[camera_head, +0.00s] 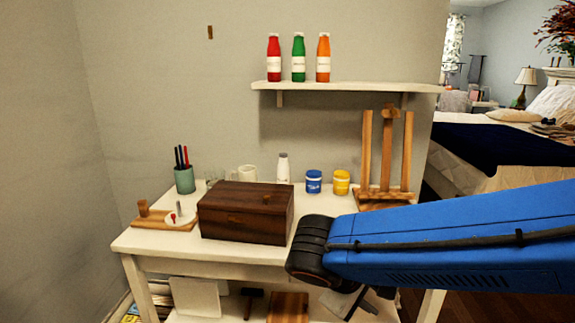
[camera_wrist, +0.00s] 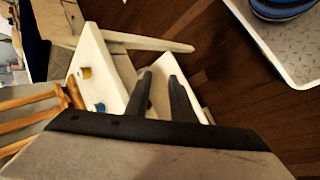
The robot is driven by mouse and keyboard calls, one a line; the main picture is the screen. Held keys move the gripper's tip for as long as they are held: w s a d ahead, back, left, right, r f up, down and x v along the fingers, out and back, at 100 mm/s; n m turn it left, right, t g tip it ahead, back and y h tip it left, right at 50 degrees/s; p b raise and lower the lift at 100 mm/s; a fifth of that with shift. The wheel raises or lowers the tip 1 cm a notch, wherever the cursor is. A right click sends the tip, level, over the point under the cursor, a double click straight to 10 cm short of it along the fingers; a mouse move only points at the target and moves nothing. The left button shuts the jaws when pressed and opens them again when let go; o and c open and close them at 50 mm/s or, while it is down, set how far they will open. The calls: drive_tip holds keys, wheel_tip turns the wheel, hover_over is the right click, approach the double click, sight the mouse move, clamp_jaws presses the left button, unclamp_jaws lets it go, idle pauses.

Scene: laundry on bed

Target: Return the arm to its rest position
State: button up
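My blue arm (camera_head: 450,240) reaches in from the right in the head view. Its dark joint (camera_head: 312,250) is in front of the white table, just right of the brown box (camera_head: 246,212). My gripper (camera_wrist: 160,76) shows in the wrist view with its two dark fingers apart and nothing seen between them. In the head view the gripper is mostly hidden by the arm, and I cannot make it out clearly.
The white table (camera_head: 150,243) carries the box, a pen cup (camera_head: 184,179), a blue jar (camera_head: 314,182), a yellow jar (camera_head: 341,182) and a wooden easel (camera_head: 388,150). A shelf (camera_head: 345,87) with three bottles hangs above. A bed (camera_head: 490,145) stands at right. Wooden floor (camera_wrist: 215,60) is bare beside the table.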

drive_tip(key=s+d+m+y, duration=0.6)
drive_tip(key=s+d+m, duration=0.1)
drive_tip(key=d, duration=0.4)
drive_tip(key=shift+s+f+m+t+y, duration=0.3)
drive_tip(key=shift+s+f+m+t, duration=0.15)
drive_tip(key=shift+s, duration=0.1)
idle(0.6)
